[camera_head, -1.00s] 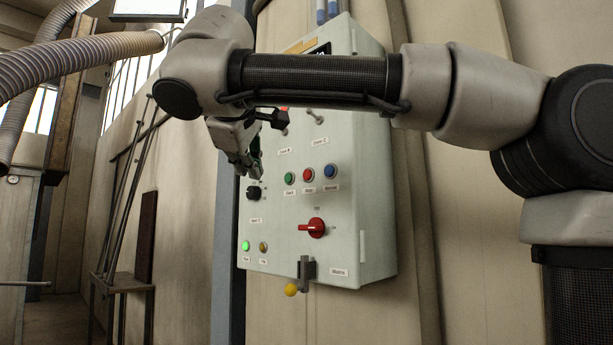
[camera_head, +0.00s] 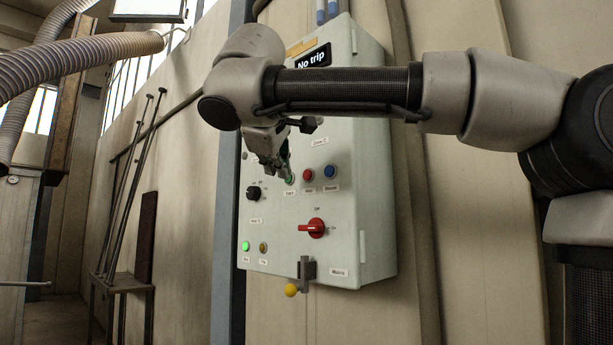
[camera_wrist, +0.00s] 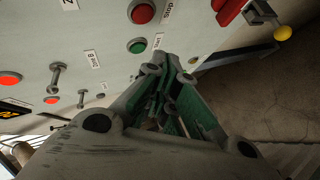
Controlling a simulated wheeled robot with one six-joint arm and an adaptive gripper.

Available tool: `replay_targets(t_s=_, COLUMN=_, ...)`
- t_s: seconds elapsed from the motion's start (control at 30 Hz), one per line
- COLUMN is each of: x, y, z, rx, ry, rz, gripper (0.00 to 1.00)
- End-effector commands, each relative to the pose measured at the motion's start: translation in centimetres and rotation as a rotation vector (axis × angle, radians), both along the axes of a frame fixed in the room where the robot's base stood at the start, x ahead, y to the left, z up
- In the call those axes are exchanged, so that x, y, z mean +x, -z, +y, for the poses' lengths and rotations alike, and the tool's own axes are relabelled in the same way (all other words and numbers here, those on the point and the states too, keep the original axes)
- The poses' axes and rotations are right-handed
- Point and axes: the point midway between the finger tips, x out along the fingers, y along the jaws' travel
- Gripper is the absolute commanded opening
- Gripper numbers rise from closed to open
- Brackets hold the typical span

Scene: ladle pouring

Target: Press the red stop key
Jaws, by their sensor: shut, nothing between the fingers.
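The red stop key (camera_head: 308,174) is a round button on the pale control box, between a green button (camera_head: 290,179) and a blue button (camera_head: 330,171). In the wrist view the red key (camera_wrist: 143,12) is at the top, labelled "Stop", above the green button (camera_wrist: 137,46). My gripper (camera_head: 286,172) is shut and empty. In the head view its tips overlap the green button, just left of the red key. In the wrist view the closed tips (camera_wrist: 170,70) lie below and right of the green button. I cannot tell whether they touch the panel.
A red rotary handle (camera_head: 316,228) sits below the buttons and a black knob (camera_head: 253,193) to their left. Toggle levers (camera_wrist: 57,75) stick out of the panel. A yellow ball (camera_head: 291,290) is under the box. A green lamp (camera_head: 245,246) is lit.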

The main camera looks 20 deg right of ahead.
Motion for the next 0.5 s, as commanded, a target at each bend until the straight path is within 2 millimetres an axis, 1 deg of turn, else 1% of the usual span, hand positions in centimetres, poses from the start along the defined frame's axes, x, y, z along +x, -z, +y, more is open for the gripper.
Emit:
replay_targets(t_s=0.03, x=0.3, y=0.0, z=-0.7, rx=0.0, ry=0.002, rz=0.0, gripper=0.0)
replay_targets(t_s=0.2, x=1.2, y=0.0, z=-2.2, rx=0.0, ry=0.002, rz=-0.001, gripper=0.0)
replay_targets(t_s=0.33, x=1.6, y=0.0, z=-2.8, rx=0.0, ry=0.001, rz=-0.001, gripper=0.0)
replay_targets(t_s=0.5, x=1.7, y=0.0, z=-3.0, rx=0.0, ry=-0.001, rz=0.0, gripper=0.0)
